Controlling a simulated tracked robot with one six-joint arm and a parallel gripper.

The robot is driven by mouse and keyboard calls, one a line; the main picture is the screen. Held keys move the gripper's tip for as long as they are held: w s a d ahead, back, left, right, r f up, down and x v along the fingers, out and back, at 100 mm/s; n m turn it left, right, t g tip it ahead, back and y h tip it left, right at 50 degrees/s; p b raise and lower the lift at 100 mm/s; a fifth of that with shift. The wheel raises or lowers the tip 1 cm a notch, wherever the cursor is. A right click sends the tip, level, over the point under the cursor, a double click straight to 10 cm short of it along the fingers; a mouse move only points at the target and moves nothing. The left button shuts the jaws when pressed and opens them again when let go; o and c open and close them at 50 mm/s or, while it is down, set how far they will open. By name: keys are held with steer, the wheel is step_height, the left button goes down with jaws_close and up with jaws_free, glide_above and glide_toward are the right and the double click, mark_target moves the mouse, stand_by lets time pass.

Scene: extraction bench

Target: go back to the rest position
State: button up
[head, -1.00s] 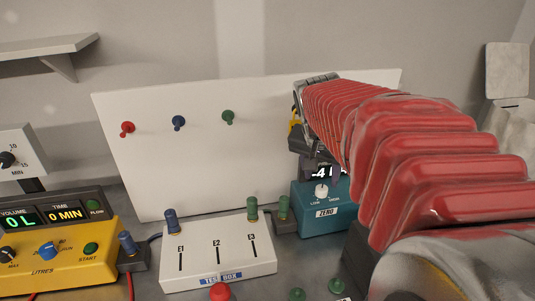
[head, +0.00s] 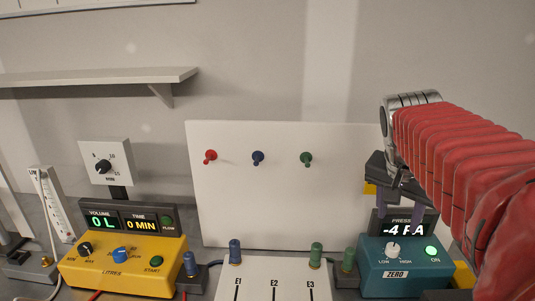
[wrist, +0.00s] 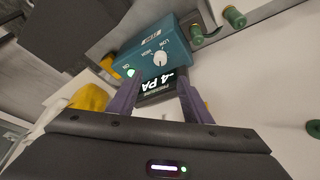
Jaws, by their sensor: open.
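My gripper (head: 402,205) is at the right in the head view, at the end of my red-sleeved arm. It hangs in front of the white board, just above and behind the teal pressure meter (head: 385,272). In the wrist view the two purple fingers of my gripper (wrist: 160,88) are spread apart with nothing held between them. The teal meter also shows beyond the fingertips in the wrist view (wrist: 147,50). Its display reads -4 PA and its green ON lamp is lit. Part of that display is hidden by the fingers in the head view.
A white board (head: 260,205) with red, blue and green pegs stands behind the bench. A yellow volume unit (head: 115,272) reads 0 L and 0 MIN at the left. The white test box (head: 270,284) with blue and green connectors sits between the units. A shelf (head: 95,77) is above left.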

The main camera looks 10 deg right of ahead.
steer(key=s+a+f+n+t+y, duration=0.1)
steer(key=s+a+f+n, duration=0.1)
steer(key=a, duration=0.5)
steer(key=s+a+f+n+t+y, duration=0.1)
steer(key=s+a+f+n, duration=0.2)
steer(key=a, duration=0.5)
steer(key=s+a+f+n+t+y, duration=0.1)
steer(key=s+a+f+n+y, duration=0.1)
steer(key=a+f+n, duration=0.3)
steer(key=shift+s+a+n, duration=0.2)
steer(key=shift+a+n, duration=0.6)
steer(key=shift+a, duration=0.35)
steer(key=shift+f, duration=0.1)
steer(key=shift+c, duration=0.7)
steer(key=shift+c, duration=0.7)
steer(key=shift+d, duration=0.1)
steer(key=shift+c, duration=0.4)
